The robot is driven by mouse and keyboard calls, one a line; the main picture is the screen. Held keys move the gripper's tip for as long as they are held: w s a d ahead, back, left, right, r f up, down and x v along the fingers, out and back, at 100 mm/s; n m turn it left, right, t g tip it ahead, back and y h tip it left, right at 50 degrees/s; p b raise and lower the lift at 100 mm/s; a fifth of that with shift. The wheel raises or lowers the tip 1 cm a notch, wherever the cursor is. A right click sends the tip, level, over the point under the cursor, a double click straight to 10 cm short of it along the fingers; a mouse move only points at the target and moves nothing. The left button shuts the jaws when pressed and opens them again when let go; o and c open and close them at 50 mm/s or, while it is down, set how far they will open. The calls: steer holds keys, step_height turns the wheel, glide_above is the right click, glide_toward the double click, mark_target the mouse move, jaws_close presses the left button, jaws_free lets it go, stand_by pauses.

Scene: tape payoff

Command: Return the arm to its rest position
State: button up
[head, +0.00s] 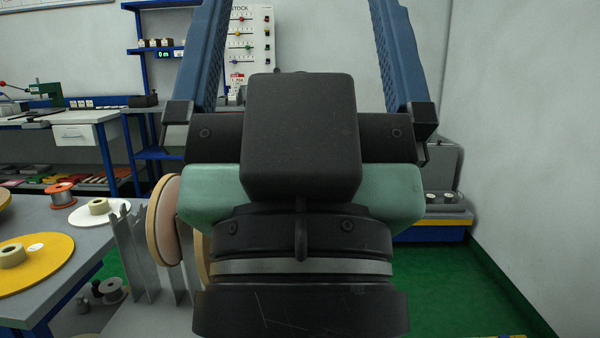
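My gripper (302,20) fills the middle of the head view, raised close in front of the camera. Its dark body hides much of the scene behind it. Its two blue fingers point up and stand wide apart, and the tips are cut off by the top edge. Nothing is seen between the visible parts of the fingers. A grey and green wrist section sits below the body.
At left a grey table (82,232) holds a yellow disc (45,268) and a white disc (88,216) with tape rolls. Wood-rimmed reels (158,232) stand in a grey rack beside my wrist. A workbench (85,118) stands behind. Green floor (455,285) is clear at right, before a wall.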

step_height(320, 180, up, 31)
steer(key=p, duration=2.9)
steer(key=shift+r, duration=0.2)
